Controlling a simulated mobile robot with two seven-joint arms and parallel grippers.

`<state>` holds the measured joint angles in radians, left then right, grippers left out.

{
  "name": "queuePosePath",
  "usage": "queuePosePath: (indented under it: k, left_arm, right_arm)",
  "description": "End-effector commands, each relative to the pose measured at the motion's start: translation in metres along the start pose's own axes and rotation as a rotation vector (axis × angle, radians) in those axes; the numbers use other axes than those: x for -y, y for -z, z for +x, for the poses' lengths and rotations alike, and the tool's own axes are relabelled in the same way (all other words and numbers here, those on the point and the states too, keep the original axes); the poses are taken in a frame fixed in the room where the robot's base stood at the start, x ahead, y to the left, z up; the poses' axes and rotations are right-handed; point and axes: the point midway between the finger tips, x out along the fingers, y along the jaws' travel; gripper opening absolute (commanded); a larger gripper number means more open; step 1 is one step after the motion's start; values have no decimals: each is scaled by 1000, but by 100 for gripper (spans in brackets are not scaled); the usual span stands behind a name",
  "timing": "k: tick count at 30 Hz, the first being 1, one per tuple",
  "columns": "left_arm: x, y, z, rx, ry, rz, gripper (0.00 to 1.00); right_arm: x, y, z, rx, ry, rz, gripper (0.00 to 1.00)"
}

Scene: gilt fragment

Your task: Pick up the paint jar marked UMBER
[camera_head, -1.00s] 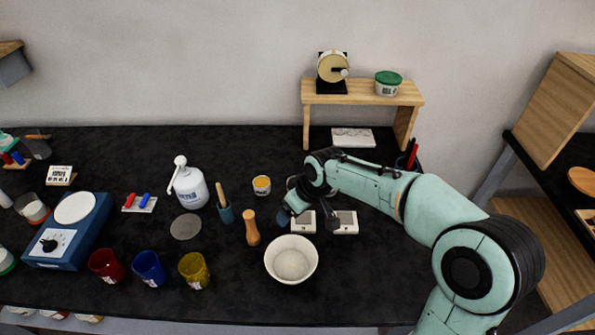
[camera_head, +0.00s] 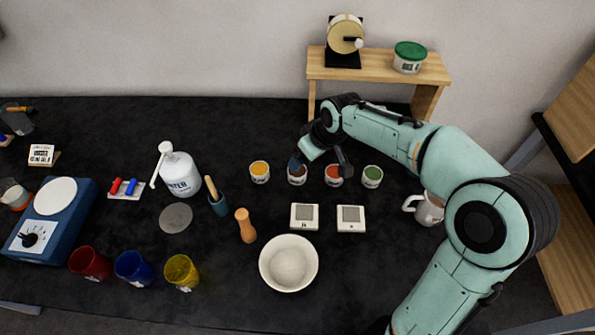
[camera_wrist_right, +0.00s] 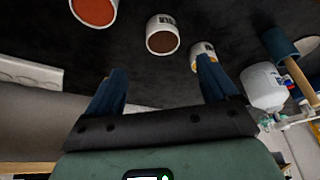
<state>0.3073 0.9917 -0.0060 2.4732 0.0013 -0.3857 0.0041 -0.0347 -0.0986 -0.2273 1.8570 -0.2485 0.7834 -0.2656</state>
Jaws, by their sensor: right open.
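Several small white paint jars stand in a row on the black bench. The brown-filled jar (camera_head: 297,179), which I take as UMBER by its colour, stands between the yellow jar (camera_head: 259,173) and the orange-red jar (camera_head: 333,176); a green jar (camera_head: 372,177) is at the right end. Their labels are too small to read. My right gripper (camera_head: 320,166) is open and empty, above and just behind the row. In the right wrist view the brown jar (camera_wrist_right: 162,42) lies ahead of the open fingers (camera_wrist_right: 162,75), apart from them. My left gripper is out of view.
Two white-framed tiles (camera_head: 304,216) and a white bowl (camera_head: 288,263) stand in front of the jars. A wooden shelf (camera_head: 375,70) stands behind my right arm.

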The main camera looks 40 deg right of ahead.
Motion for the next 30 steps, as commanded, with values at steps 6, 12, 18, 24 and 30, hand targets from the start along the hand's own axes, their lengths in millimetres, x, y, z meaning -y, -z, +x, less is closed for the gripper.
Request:
queuePosePath:
  k: [6, 12, 18, 24, 30]
  left_arm:
    - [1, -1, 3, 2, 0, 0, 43]
    - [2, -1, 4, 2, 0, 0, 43]
    - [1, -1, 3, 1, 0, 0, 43]
    - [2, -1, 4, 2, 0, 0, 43]
    - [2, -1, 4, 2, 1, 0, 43]
  right_arm:
    - [0, -1, 40, 4, 1, 1, 87]
    - [1, -1, 54, 2, 0, 1, 87]
    - [6, -4, 82, 6, 1, 1, 87]
    - [6, -3, 102, 1, 0, 2, 87]
    - [6, -3, 103, 0, 0, 2, 87]
